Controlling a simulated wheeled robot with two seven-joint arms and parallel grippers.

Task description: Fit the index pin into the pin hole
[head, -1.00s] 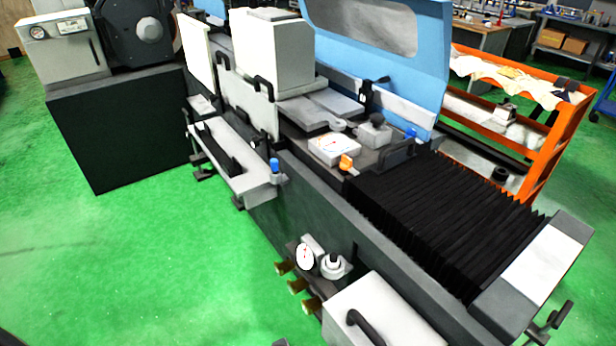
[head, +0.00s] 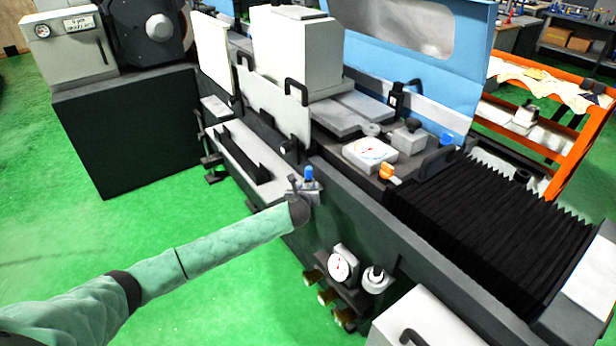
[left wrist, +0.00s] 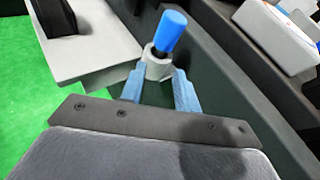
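A pin with a blue grip (head: 309,174) stands upright in a grey holder at the front edge of the grinder. In the left wrist view the blue grip (left wrist: 170,32) rises from a grey collar (left wrist: 158,66). My left gripper (left wrist: 159,80) is open, its two blue fingers apart on either side of the collar, below the blue grip. Whether the fingers touch the collar, I cannot tell. In the head view my left arm reaches the holder and mostly hides its gripper. I cannot make out the pin hole. My right gripper is not in view.
An orange knob (head: 386,172) and a white dial box (head: 370,153) sit on the grinder table. A round gauge (head: 342,266) is on the front, below right. A grey ledge (head: 232,160) lies left of the holder. Green floor is clear at left.

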